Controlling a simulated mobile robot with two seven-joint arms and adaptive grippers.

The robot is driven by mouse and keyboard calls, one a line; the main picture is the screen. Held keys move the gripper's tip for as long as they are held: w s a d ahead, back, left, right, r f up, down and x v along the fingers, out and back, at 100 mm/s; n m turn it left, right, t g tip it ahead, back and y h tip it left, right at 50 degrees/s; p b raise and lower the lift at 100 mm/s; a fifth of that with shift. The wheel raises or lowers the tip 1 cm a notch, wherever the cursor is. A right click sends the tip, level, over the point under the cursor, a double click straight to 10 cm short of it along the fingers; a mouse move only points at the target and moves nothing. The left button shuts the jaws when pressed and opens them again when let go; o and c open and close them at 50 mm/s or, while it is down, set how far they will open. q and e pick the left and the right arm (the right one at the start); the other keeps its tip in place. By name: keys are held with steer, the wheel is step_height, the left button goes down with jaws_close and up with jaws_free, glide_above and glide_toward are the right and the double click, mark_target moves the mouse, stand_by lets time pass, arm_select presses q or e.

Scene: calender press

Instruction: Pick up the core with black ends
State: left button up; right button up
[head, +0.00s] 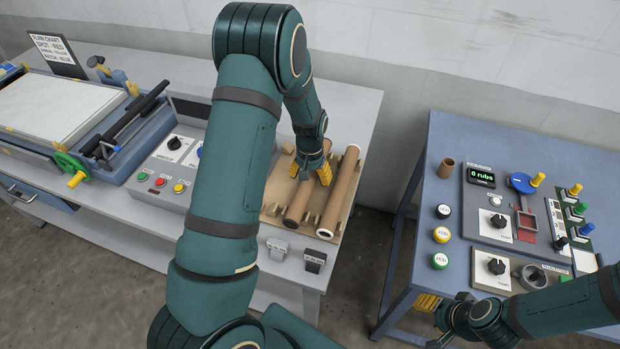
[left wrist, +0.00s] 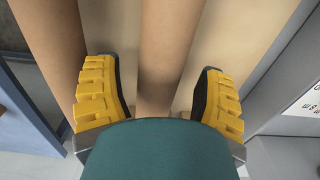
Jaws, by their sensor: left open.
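Two brown tubular cores lie side by side on a tan wooden rack (head: 272,213) in the head view. The left core (head: 299,207) shows a dark near end; the right core (head: 343,190) shows a pale-rimmed near end with a dark hole. My left gripper (head: 311,174) is open over the left core, its yellow fingers on either side of it. In the left wrist view that core (left wrist: 165,60) runs between the open fingers (left wrist: 160,100), and the other core (left wrist: 62,45) is outside them. Contact cannot be told. My right gripper (head: 428,308) is low at the blue table's front edge, partly hidden.
A white tag (head: 277,248) and a black tag (head: 315,261) stand at the rack's front. A grey control box (head: 165,170) and a press (head: 60,115) are left. The blue table (head: 445,130) at right carries controls and a short brown tube (head: 446,167).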

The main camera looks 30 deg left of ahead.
arm_select(q)
steer(key=shift+f, duration=0.55)
steer(key=c, duration=1)
steer(key=shift+r, duration=0.1)
